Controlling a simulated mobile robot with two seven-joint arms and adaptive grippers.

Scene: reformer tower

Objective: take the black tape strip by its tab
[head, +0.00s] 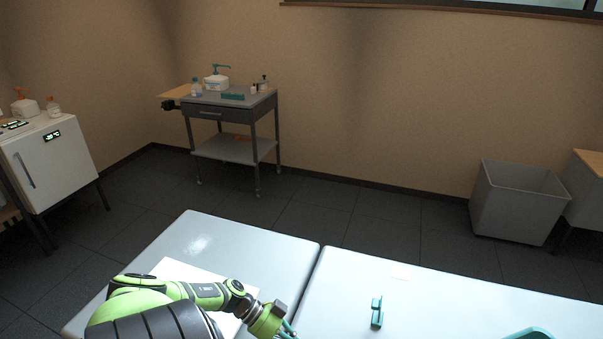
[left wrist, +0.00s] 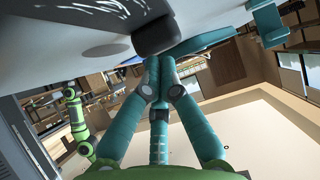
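I cannot make out a black tape strip with a tab in the head view. My left gripper (head: 288,332) is at the bottom edge of the head view, over the near table, with its tips partly cut off. In the left wrist view its teal fingers (left wrist: 158,68) run close together at their tips. A dark rounded block (left wrist: 158,32) shows right at the fingertips; I cannot tell what it is or whether the fingers touch it. A small teal holder (head: 377,312) stands on the table to the gripper's right. My right gripper is not in view.
The white table (head: 440,300) has a seam near its middle and much bare top. A teal tray (head: 532,334) is at the lower right. A cart (head: 222,112), a grey bin (head: 515,205) and a white cabinet (head: 55,165) stand beyond.

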